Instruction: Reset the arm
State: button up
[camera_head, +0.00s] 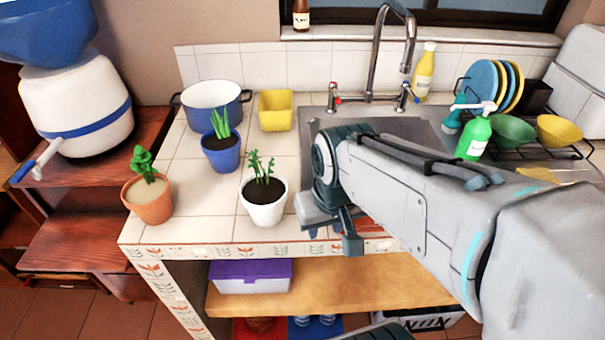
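My arm reaches in from the lower right, across the front of the sink. My gripper (332,232) is at the end of the arm, over the front edge of the tiled counter, just right of the white pot (264,213). Two dark finger parts show, one lower and nearer. The space between them is partly hidden by the wrist, so I cannot tell how far apart they are. No held object is visible.
A terracotta pot (150,203), blue plant pot (221,158), yellow container (275,118) and blue-white cooking pot (212,108) stand on the counter. The faucet (377,60), green bottle (474,137) and dish rack (568,152) are behind my arm. Free tile lies at the counter's front left.

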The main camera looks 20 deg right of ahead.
jog(key=shift+r, duration=0.1)
jog(key=p+v, duration=0.3)
jog(key=shift+w+r, duration=0.1)
jog(key=shift+w, duration=0.2)
dwell(0.8)
